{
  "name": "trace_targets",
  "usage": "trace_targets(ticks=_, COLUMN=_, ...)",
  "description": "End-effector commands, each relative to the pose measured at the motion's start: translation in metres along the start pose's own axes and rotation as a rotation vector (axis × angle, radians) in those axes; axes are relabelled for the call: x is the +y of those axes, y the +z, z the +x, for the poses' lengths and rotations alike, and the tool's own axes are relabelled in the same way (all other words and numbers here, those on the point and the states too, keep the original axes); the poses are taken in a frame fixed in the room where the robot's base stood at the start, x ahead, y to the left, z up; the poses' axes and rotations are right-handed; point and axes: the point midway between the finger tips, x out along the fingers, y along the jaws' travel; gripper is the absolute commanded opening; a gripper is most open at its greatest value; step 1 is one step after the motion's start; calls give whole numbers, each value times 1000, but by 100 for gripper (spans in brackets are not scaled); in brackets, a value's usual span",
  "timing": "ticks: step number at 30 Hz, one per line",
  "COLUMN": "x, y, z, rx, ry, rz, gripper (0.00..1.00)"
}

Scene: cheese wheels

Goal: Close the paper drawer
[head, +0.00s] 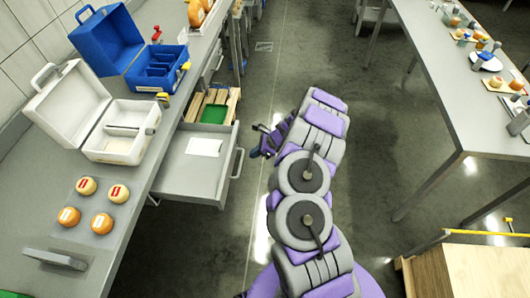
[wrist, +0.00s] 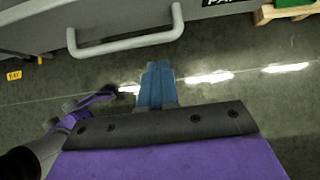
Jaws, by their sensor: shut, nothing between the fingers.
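The paper drawer (head: 178,183) is pulled out from the left workbench, with a white sheet of paper (head: 203,147) lying inside. Its grey bar handle (head: 238,163) faces the aisle. In the wrist view the handle (wrist: 125,45) spans the upper left, on the drawer front (wrist: 145,16), with part of a black label (wrist: 220,3) at the top edge. My gripper (wrist: 160,65) is shut and empty, its blue fingers pointing toward the drawer front near the handle's right end. I see no clear contact. In the head view the fingertips are not clear.
On the bench (head: 140,215) stand an open white case (head: 120,150), an open blue toolbox (head: 150,80) and several round cheeses (head: 102,223). A wooden pallet (head: 232,100) with a green tray (head: 214,113) lies past the drawer. The right table (head: 440,80) holds small items.

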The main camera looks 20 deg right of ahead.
Motion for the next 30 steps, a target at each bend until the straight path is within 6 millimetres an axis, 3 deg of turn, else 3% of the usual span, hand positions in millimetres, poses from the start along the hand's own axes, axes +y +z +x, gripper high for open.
trace_targets(ticks=4, x=3, y=10, z=10, rx=2, ry=3, rz=-2, gripper=0)
trace_targets(ticks=18, x=-2, y=5, z=7, rx=-6, ry=4, rz=2, gripper=0)
trace_targets(ticks=23, x=1, y=19, z=18, rx=-2, ry=6, rz=-4, gripper=0)
trace_targets(ticks=30, x=3, y=57, z=50, rx=2, ry=8, rz=-6, gripper=0)
